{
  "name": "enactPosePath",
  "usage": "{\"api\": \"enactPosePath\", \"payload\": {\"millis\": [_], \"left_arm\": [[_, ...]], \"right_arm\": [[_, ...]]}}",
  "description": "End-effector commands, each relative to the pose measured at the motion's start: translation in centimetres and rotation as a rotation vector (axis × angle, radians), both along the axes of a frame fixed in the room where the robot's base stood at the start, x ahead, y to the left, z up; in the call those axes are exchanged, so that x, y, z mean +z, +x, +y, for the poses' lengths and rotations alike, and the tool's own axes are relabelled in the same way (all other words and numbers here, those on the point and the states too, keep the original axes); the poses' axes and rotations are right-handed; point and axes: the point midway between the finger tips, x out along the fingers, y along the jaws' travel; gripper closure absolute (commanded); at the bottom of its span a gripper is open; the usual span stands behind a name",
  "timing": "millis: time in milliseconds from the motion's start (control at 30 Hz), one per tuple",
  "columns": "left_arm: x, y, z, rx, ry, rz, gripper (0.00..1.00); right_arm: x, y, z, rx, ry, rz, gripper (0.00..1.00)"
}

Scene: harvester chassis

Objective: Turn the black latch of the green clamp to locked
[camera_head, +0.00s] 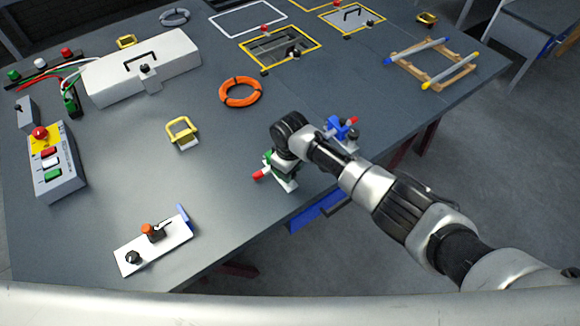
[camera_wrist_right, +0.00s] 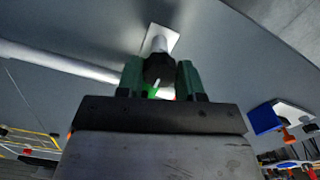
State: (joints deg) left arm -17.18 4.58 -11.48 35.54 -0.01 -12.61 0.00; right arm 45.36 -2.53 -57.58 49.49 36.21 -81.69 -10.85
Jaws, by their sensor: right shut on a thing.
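The green clamp (camera_head: 284,172) stands near the table's front right edge in the head view, with a red-tipped handle to its left and a white base. My right arm reaches over it, and the wrist hides its top. In the right wrist view, the two fingers of my right gripper (camera_wrist_right: 159,76) close on a dark part, apparently the black latch (camera_wrist_right: 158,68). A pale rod and a white plate show just beyond it. A little bright green shows between the fingers. The angle of the latch cannot be told. My left gripper is not in view.
A blue clamp (camera_head: 342,128) with a red-tipped handle stands just right of the green one, close to my arm. A yellow bracket (camera_head: 182,132), an orange ring (camera_head: 240,91) and a white plate with knobs (camera_head: 153,242) lie to the left. The tabletop between them is clear.

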Motion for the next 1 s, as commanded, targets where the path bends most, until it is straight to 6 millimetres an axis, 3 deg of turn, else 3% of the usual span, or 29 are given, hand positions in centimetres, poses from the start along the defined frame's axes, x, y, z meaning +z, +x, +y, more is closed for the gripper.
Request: {"api": "enactPosePath", "payload": {"millis": [667, 700, 733, 1000], "left_arm": [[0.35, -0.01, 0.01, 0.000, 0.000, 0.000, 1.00], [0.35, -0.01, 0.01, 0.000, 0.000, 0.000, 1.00], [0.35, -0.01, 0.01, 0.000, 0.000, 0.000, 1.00], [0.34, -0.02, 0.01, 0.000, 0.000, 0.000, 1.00]], "right_arm": [[0.22, 0.17, 0.10, -0.060, 0.004, -0.005, 0.87], [0.22, 0.17, 0.10, -0.060, 0.004, -0.005, 0.58], [0.22, 0.17, 0.10, -0.060, 0.004, -0.005, 0.54], [0.13, 0.08, 0.05, -0.059, 0.002, -0.003, 0.52]]}}
